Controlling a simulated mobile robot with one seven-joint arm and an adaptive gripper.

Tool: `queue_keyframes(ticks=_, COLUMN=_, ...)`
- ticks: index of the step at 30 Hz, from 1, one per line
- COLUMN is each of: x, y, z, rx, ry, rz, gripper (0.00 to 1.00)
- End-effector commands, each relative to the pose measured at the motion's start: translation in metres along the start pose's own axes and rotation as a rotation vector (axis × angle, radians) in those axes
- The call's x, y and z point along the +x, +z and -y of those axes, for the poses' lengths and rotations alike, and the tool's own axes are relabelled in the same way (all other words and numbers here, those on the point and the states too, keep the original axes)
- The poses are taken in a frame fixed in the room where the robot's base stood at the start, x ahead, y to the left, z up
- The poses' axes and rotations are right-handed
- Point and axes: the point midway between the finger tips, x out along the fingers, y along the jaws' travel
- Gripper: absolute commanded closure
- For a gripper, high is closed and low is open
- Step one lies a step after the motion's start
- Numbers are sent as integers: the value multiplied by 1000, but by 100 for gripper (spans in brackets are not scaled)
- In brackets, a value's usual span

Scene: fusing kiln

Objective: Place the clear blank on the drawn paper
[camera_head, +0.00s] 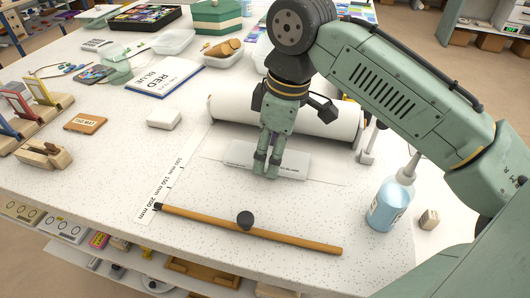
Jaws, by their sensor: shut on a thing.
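My gripper (267,172) points down over the middle of the table, its fingers closed on a pale, see-through rectangular plate, which I take to be the clear blank (296,160). The blank shows on both sides of the fingers; its middle is hidden behind them. It lies on or just above the white paper (215,146) in front of the paper roll; I cannot tell whether it touches. A small printed label shows near its front right edge. Any drawing on the paper is too faint or covered to make out.
The white roll (225,108) lies close behind my gripper. A wooden bar with a dark knob (290,239) lies in front, beside a millimetre scale (163,188). A blue bottle (388,206) stands at right. A white block (164,119) is at left.

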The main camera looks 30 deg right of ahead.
Motion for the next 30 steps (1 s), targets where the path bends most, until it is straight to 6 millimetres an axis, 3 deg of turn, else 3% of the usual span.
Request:
queue_keyframes(ticks=13, x=4, y=2, z=1, rx=-1, ry=1, rz=-2, gripper=91)
queue_keyframes(ticks=14, x=5, y=2, z=1, rx=0, ry=0, rz=-1, gripper=48)
queue_keyframes(ticks=23, x=4, y=2, z=1, rx=0, ry=0, rz=0, gripper=29)
queue_keyframes(ticks=30, x=4, y=2, z=1, rx=0, ry=0, rz=0, gripper=29)
